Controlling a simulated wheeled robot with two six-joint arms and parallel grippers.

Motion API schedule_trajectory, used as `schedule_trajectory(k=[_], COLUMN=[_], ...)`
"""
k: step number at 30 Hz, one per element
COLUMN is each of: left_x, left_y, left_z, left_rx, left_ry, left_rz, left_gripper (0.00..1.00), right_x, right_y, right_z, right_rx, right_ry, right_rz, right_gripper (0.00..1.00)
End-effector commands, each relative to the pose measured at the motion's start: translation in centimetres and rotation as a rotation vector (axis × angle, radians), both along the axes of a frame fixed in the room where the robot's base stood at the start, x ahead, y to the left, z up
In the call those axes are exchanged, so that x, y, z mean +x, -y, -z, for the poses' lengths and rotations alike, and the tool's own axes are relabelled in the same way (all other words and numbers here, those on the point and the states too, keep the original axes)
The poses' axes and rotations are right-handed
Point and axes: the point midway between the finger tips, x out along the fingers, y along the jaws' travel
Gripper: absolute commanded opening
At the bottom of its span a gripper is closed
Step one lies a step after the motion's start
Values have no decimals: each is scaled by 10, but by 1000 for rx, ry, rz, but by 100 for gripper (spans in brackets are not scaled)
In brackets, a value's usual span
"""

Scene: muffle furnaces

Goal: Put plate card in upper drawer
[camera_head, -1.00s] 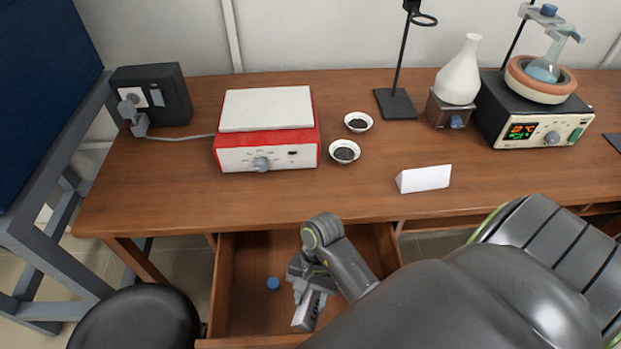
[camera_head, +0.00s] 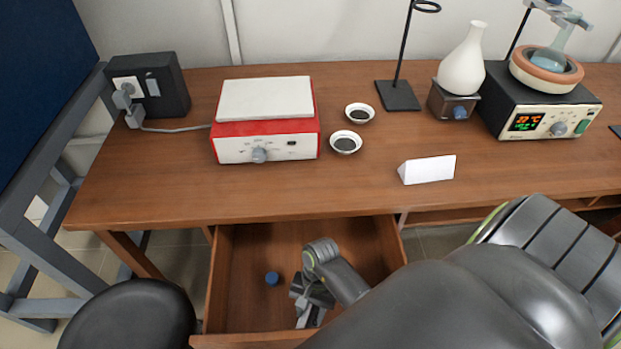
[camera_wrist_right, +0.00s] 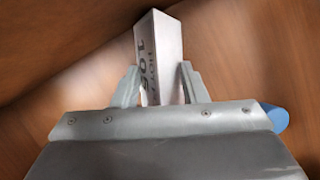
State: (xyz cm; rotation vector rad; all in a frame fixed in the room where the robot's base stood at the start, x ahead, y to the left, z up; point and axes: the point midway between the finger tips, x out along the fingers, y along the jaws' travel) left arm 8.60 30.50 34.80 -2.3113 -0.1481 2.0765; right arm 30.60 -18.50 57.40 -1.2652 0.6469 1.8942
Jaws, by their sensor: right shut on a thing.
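My right gripper (camera_head: 311,298) is inside the open upper drawer (camera_head: 250,245) below the desk top. It is shut on a plate card (camera_wrist_right: 160,62), a white three-sided piece with dark print. In the right wrist view the card stands up between the two fingers (camera_wrist_right: 158,82), with the brown drawer wood behind it. In the head view only a small part of the card (camera_head: 309,316) shows below the fingers. I cannot tell whether the card touches the drawer floor. My left gripper is not in view.
A small blue cap (camera_head: 272,278) lies in the drawer to the left of the gripper; it also shows in the right wrist view (camera_wrist_right: 275,117). A similar white card (camera_head: 428,169) stands on the desk (camera_head: 160,185). A black stool (camera_head: 130,320) stands left of the drawer.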

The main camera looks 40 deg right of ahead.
Motion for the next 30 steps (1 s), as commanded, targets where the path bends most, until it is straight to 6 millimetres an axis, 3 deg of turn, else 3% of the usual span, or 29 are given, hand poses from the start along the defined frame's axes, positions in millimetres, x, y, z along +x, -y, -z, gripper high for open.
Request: schedule_trajectory(k=[8, 9, 14, 24, 30], left_x=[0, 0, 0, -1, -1], left_y=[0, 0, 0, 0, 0], left_z=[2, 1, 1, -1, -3], left_rx=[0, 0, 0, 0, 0], left_ry=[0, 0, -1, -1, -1], left_rz=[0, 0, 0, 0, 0], left_gripper=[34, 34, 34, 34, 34], right_x=[0, 0, 0, 1, 9], right_y=[0, 0, 0, 1, 11], right_z=[2, 1, 1, -3, -32], right_rx=[0, 0, 0, 0, -2], right_ry=[0, 0, 0, 2, 5], right_rz=[0, 0, 0, -1, -2], right_gripper=[18, 43, 62, 62, 62])
